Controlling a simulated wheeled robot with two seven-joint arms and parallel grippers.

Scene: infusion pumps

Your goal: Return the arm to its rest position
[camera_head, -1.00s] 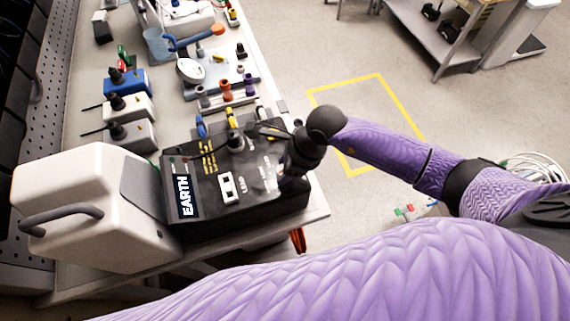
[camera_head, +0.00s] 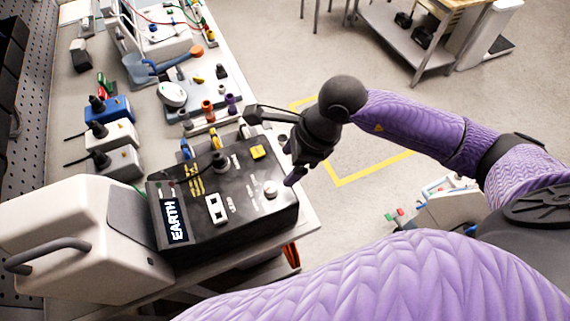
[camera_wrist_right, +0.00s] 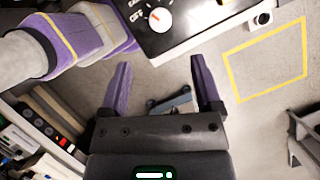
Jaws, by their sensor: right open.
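My right gripper (camera_head: 290,166) hangs in the air over the right edge of the black EARTH tester box (camera_head: 218,222), apart from it. Its jaws are open in the right wrist view (camera_wrist_right: 160,68), with the two purple fingers spread and nothing between them. My right arm (camera_head: 420,125), in a purple sleeve, reaches in from the right. The box's front corner and its dial (camera_wrist_right: 159,20) show at the top of the wrist view. My left gripper is not in view.
A white case with a grey handle (camera_head: 75,225) stands left of the box. Plugs, adapters and instruments crowd the bench (camera_head: 62,130) behind. Open floor (camera_head: 285,60) with a yellow marking lies to the right. A small cart (camera_head: 445,205) is below my arm.

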